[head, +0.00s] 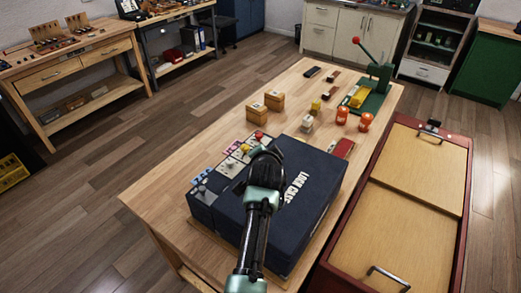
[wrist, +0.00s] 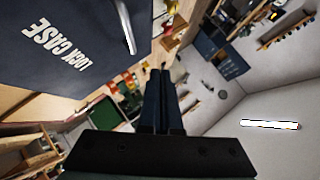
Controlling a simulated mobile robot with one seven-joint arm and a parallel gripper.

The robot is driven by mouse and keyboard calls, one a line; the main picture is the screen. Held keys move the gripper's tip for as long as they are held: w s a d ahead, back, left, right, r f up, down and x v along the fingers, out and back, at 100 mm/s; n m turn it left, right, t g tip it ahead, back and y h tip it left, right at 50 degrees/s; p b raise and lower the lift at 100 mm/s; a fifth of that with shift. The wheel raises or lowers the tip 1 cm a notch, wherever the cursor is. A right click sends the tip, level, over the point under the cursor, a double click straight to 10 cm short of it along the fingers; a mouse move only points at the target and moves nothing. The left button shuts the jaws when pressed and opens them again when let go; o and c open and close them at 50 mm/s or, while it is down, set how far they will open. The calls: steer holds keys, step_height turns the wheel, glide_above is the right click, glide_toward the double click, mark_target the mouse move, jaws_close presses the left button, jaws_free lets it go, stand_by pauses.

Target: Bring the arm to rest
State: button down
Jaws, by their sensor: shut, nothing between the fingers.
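My arm (head: 257,225) reaches up from the bottom of the head view, over the dark blue case marked "LOCK CASE" (head: 315,205). The black end of the arm is above the case's left part; whether it touches cannot be told from this view. In the wrist view my gripper (wrist: 161,73) has its two dark fingers side by side, shut and empty. The case (wrist: 65,40) fills that view's upper left, apart from the fingers. In the head view the fingertips cannot be made out.
The case lies on a wooden table (head: 230,125). A panel with coloured knobs (head: 238,158) is beside it. Wooden blocks (head: 266,104), orange pieces (head: 365,122) and a green press with a red-knobbed lever (head: 378,80) stand farther back. A red-framed cabinet (head: 415,215) is at the right.

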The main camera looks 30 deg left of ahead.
steer(key=shift+s+d+r+b, duration=0.15)
steer(key=shift+s+r, duration=0.75)
steer(key=shift+s, duration=0.05)
steer(key=shift+s+d+r+b, duration=0.1)
steer(key=shift+s+r+b, duration=0.05)
steer(key=shift+s+r, duration=0.75)
steer(key=d+r+n+t, duration=0.1)
steer(key=d+r+t, duration=0.3)
steer(key=r, duration=0.5)
steer(key=w+d+r+t+h, duration=0.1)
steer(key=d+r, duration=0.5)
steer(key=r, duration=0.2)
steer(key=d+r+n+t, duration=0.1)
steer(key=d+r+t, duration=0.3)
steer(key=r, duration=0.5)
steer(key=s+d+r+n+t+h, duration=0.1)
steer(key=s+d+r+t, duration=0.3)
steer(key=s+d+r, duration=0.4)
steer(key=s+d+r+n+t+h+b, duration=0.1)
steer(key=s+d+r+t+h, duration=0.3)
steer(key=s+d+r, duration=0.3)
steer(key=s+r, duration=0.5)
steer(key=r, duration=0.2)
steer(key=shift+d+r, duration=0.35)
steer(key=shift+r, duration=0.05)
steer(key=shift+f, duration=0.1)
